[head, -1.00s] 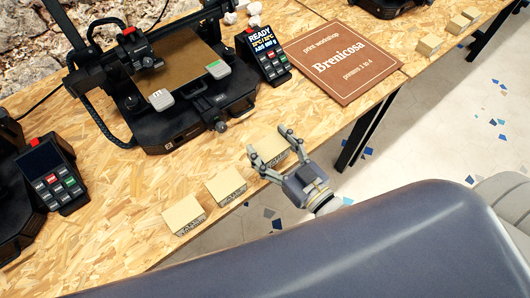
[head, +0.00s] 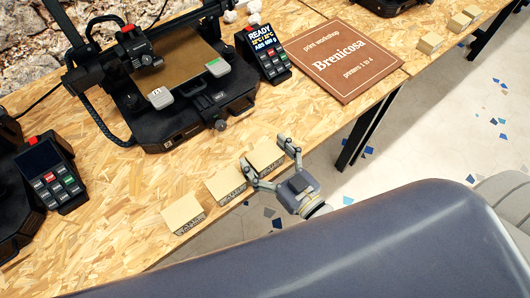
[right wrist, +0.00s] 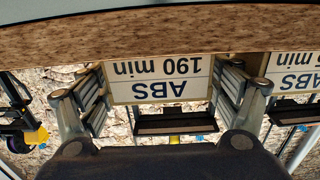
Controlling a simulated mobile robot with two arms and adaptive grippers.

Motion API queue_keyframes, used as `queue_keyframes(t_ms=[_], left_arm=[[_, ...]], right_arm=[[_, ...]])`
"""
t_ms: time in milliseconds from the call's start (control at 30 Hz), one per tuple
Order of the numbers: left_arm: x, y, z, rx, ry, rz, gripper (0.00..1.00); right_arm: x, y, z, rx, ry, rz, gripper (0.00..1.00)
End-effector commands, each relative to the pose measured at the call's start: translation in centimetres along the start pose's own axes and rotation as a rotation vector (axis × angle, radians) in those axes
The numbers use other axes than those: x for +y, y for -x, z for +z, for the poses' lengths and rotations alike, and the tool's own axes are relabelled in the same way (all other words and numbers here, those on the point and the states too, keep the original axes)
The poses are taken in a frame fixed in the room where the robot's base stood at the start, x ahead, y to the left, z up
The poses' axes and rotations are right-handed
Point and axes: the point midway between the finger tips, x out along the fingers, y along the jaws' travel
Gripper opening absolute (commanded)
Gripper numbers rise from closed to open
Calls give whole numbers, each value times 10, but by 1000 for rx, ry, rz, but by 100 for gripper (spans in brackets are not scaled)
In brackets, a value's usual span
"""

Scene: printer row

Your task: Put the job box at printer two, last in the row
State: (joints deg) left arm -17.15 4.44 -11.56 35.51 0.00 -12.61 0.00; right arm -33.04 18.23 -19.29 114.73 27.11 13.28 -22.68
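Three tan job boxes stand in a row along the table's front edge: a left one (head: 183,214), a middle one (head: 225,185) and a right one (head: 265,154). My right gripper (head: 262,150) is open, with its fingers on either side of the right box. In the right wrist view, a label reading "ABS 190 min" (right wrist: 160,80) shows upside down between the open fingers (right wrist: 163,88). I cannot tell whether they touch the box. A black printer (head: 180,110) stands behind the row; its panel (head: 262,52) reads READY and ABS. My left gripper is not in view.
Another control panel (head: 50,172) stands at left. More tan boxes (head: 450,30) line the far table's edge. Bare table lies between the printer and the row.

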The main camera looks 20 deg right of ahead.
Motion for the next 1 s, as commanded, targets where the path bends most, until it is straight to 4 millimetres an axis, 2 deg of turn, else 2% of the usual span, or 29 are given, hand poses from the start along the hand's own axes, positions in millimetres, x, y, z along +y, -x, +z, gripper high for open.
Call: queue_keyframes(t_ms=[333,433,567,800,1000], left_arm=[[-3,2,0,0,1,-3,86],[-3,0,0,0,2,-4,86],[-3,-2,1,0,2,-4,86],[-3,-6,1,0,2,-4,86],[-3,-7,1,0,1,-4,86]], right_arm=[[0,0,-3,0,-1,0,86],[0,8,-1,-4,0,0,86],[0,30,0,-6,0,-2,86],[0,80,0,-6,0,-2,86],[0,109,-1,-4,0,-1,86]])
